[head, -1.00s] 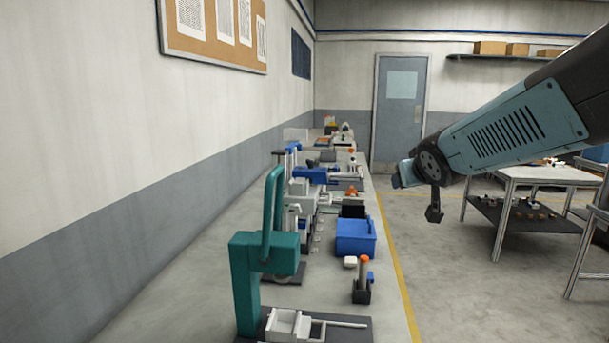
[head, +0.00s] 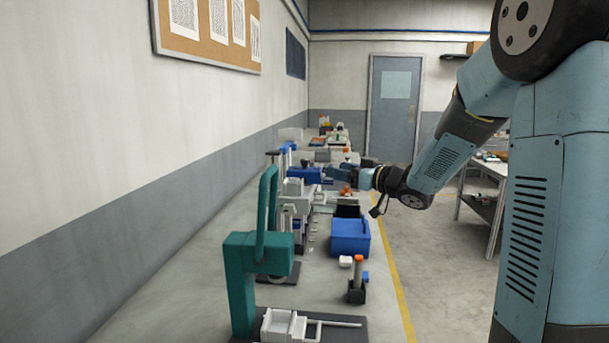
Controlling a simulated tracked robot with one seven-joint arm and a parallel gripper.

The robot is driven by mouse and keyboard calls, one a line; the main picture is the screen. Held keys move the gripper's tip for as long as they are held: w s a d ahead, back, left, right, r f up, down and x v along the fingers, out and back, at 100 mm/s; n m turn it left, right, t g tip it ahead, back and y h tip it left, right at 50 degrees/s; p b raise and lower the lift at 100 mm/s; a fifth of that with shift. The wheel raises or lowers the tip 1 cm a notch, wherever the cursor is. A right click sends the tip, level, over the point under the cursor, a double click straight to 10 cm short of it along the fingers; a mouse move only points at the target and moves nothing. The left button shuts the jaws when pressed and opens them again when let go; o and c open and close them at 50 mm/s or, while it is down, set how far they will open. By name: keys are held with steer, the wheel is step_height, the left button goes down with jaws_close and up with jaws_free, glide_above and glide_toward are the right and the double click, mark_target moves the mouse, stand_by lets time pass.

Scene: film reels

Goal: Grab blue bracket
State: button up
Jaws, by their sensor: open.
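My gripper (head: 333,174) is in the head view, out over the far part of the bench and pointing left. It is open, though its fingers are small and hard to make out. A blue block-like part (head: 305,175) on a bench fixture is just left of the fingertips; I cannot tell whether they touch or whether this is the blue bracket. A small blue piece (head: 366,277) shows nearer, beside a dark holder with an orange-topped cylinder. My gripper and wrist hide part of the bench behind them.
A teal press-like machine (head: 243,270) stands at the front of the bench (head: 165,290). A blue bin (head: 350,240) sits near the right edge. Several fixtures crowd the middle. The wall is on the left; open floor (head: 440,270) is on the right.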

mark_target(309, 163)
steer(key=x, duration=0.6)
steer(key=shift+w+a, duration=0.2)
steer(key=shift+x, duration=2.85)
steer(key=shift+w+d+f, duration=0.1)
steer(key=shift+d, duration=0.05)
steer(key=shift+c, duration=0.3)
jaws_close()
